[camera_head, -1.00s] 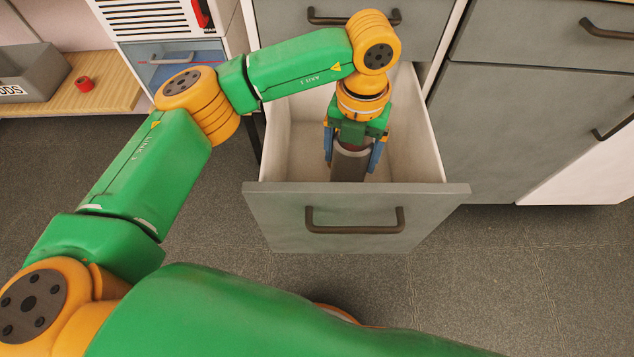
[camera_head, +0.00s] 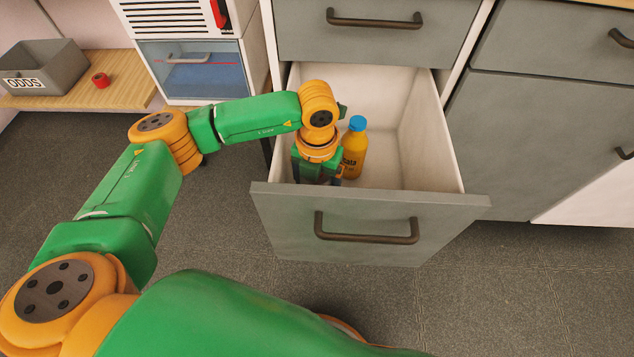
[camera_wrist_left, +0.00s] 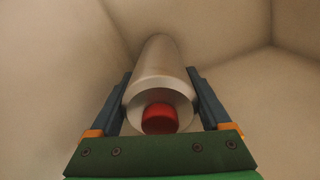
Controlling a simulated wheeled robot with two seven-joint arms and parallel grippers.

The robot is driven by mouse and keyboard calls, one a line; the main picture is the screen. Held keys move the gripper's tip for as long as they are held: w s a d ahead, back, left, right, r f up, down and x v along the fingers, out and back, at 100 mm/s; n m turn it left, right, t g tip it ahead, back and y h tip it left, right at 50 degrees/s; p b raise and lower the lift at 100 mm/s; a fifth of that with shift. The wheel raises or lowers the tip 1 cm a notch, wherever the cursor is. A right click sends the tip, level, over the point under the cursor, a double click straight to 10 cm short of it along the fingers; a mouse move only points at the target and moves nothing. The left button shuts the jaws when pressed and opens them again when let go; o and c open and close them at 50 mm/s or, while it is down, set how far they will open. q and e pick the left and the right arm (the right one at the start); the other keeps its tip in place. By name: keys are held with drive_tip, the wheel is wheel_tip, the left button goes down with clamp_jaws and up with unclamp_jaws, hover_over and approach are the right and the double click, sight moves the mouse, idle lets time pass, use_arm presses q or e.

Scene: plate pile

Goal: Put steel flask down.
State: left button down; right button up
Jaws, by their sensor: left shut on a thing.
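The steel flask (camera_wrist_left: 160,68) is a silver cylinder with a red cap, seen from its cap end in the left wrist view. My left gripper (camera_wrist_left: 162,95) is shut on it, with one finger on each side. In the head view my left gripper (camera_head: 318,180) reaches down into the left part of the open drawer (camera_head: 420,140). There the flask is hidden behind the gripper and the drawer front. Whether its base touches the drawer floor cannot be told. My right gripper is in neither view.
An orange bottle with a blue cap (camera_head: 354,150) stands in the drawer, close to the right of my left gripper. The drawer's right side is clear. A grey ODDS bin (camera_head: 45,68) and a small red object (camera_head: 101,80) sit on a wooden shelf at the left.

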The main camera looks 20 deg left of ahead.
use_arm(q)
unclamp_jaws()
drive_tip(key=shift+r, duration=0.1)
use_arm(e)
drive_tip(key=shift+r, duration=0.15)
use_arm(q)
wheel_tip(320, 180, up, 12)
drive_tip(key=p, duration=0.2)
drive_tip(key=shift+p, duration=0.4)
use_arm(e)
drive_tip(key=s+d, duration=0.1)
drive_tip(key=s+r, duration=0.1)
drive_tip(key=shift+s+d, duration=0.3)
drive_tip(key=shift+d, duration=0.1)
